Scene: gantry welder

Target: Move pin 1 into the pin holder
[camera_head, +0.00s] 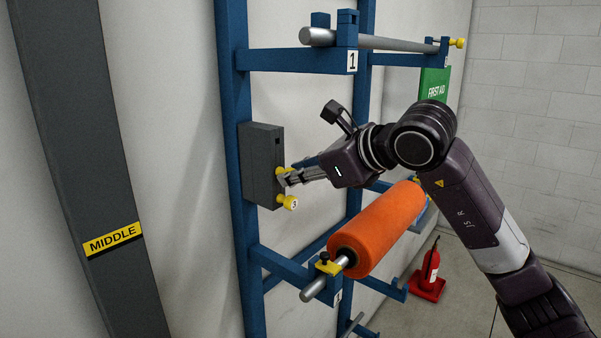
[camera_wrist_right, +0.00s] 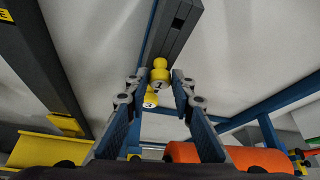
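The pin holder (camera_head: 260,150) is a grey upright box fixed on a blue rack post; it also shows at the top of the wrist view (camera_wrist_right: 172,32). Yellow pin 1 (camera_wrist_right: 160,76) sits at the holder's front, its numbered head facing my right gripper (camera_wrist_right: 157,88). In the head view pin 1 (camera_head: 281,171) is partly hidden by the fingers. The right gripper (camera_head: 286,180) is open, with its fingertips on either side of the pin head and gaps visible beside it. A second yellow pin, marked 3 (camera_head: 289,203), sits lower on the holder. My left gripper is not in view.
An orange roll (camera_head: 378,228) on a metal bar lies below my right forearm. A bare bar (camera_head: 385,42) rests on the upper blue rack arms. A grey column (camera_head: 88,130) marked MIDDLE stands at left.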

